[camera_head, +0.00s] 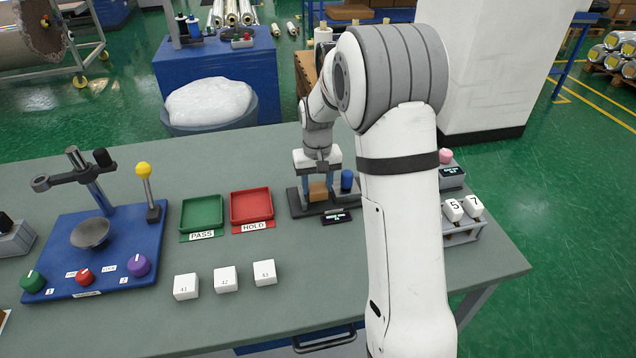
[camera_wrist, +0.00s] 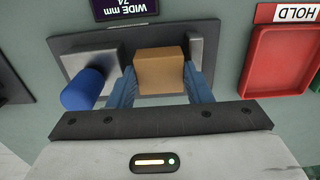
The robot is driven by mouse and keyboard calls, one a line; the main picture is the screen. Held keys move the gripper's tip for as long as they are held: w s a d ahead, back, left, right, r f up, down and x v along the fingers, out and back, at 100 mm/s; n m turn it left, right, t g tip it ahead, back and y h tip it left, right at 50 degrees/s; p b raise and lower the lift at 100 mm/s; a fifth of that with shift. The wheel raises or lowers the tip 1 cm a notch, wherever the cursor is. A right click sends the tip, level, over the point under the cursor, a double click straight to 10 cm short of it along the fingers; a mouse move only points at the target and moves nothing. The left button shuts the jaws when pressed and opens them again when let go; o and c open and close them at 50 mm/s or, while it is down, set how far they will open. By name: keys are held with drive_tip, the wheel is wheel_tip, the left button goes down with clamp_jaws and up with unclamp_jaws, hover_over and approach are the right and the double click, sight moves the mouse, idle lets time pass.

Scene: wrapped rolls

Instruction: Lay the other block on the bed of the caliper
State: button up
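The caliper is a dark bed (camera_head: 297,203) with grey jaws on the bench; its bed also shows in the wrist view (camera_wrist: 68,43). A blue knob (camera_wrist: 84,91) is on one jaw side. A tan block (camera_head: 318,190) is at the bed between the jaws; it also shows in the wrist view (camera_wrist: 160,70). My gripper (camera_wrist: 160,80) is over the caliper, pointing down, with its blue fingers against both sides of the tan block. Whether the block's underside touches the bed is hidden.
A green PASS tray (camera_head: 202,213) and a red HOLD tray (camera_head: 251,206) are left of the caliper. Several white numbered cubes (camera_head: 225,280) stand in front. A blue fixture (camera_head: 110,250) fills the left. My arm hides part of the bench's right side.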

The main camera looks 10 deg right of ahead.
drive_tip(key=o, duration=0.5)
drive_tip(key=shift+w+r, duration=0.1)
drive_tip(key=shift+r, duration=0.2)
wheel_tip(320, 180, up, 7)
drive_tip(key=shift+a+r, duration=0.1)
drive_tip(key=shift+r, duration=0.05)
idle(0.4)
